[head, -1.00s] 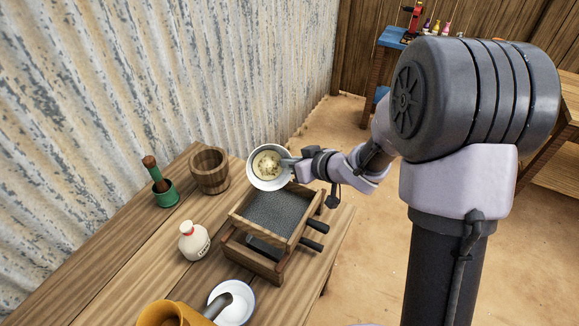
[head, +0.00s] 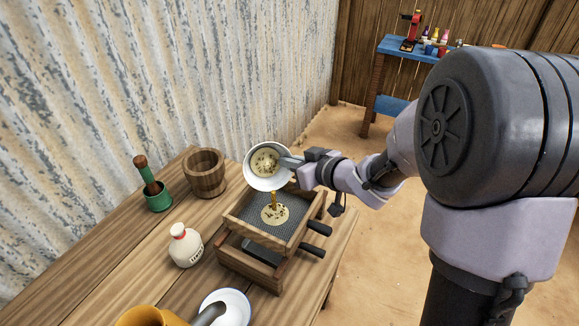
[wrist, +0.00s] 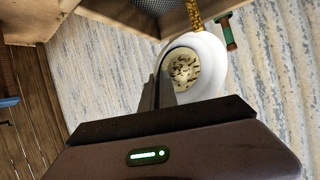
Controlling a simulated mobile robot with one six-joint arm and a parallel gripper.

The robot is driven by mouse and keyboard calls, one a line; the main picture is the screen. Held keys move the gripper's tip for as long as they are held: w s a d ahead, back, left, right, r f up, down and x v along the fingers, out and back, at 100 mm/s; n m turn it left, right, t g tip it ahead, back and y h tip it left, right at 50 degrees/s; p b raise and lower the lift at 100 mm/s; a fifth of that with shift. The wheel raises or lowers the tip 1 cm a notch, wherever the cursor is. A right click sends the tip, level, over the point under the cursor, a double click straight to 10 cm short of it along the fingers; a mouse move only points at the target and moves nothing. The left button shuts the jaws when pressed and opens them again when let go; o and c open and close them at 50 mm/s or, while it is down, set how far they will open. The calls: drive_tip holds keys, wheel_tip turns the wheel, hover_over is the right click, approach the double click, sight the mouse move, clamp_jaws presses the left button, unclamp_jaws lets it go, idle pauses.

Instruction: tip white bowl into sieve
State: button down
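The white bowl (head: 268,179) is tilted above the wooden-framed sieve (head: 247,228). A pale yellowish content with dark specks lies in the bowl, and a thin golden-brown stream falls from its lower rim. A pale speckled patch (head: 275,214) lies on the grey mesh. My gripper (head: 288,163) is shut on the bowl's right rim. In the wrist view the white bowl (wrist: 211,58) is beyond the gripper (wrist: 166,75), with the stream running off its rim toward the sieve's wooden frame (wrist: 125,14).
The sieve sits in a stacked wooden frame with dark handles (head: 318,228). A white dish (head: 232,306) and a yellow vessel (head: 140,317) are in front.

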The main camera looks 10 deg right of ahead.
drive_tip(key=shift+s+d+f+n+t+y+b, duration=0.1)
drive_tip(key=shift+s+f+n+t+y+b, duration=0.4)
drive_tip(key=shift+b, duration=2.15)
drive_tip(key=shift+s+d+t+y+b, duration=0.2)
drive_tip(key=shift+t+b, duration=0.5)
drive_tip(key=shift+b, duration=1.9)
drive_tip(key=shift+s+d+f+n+t+y, duration=0.1)
drive_tip(key=shift+s+d+n+t+y, duration=0.05)
drive_tip(key=shift+s+n+t+y, duration=0.9)
drive_tip(key=shift+s+d+f+n+t+y, duration=0.15)
drive_tip(key=shift+s+n+t+y, duration=0.3)
drive_tip(key=shift+s+t+y, duration=0.7)
drive_tip(key=shift+r+t+h, duration=0.1)
drive_tip(key=shift+t+h, duration=0.2)
drive_tip(key=shift+t, duration=0.2)
drive_tip(key=shift+s, duration=0.1)
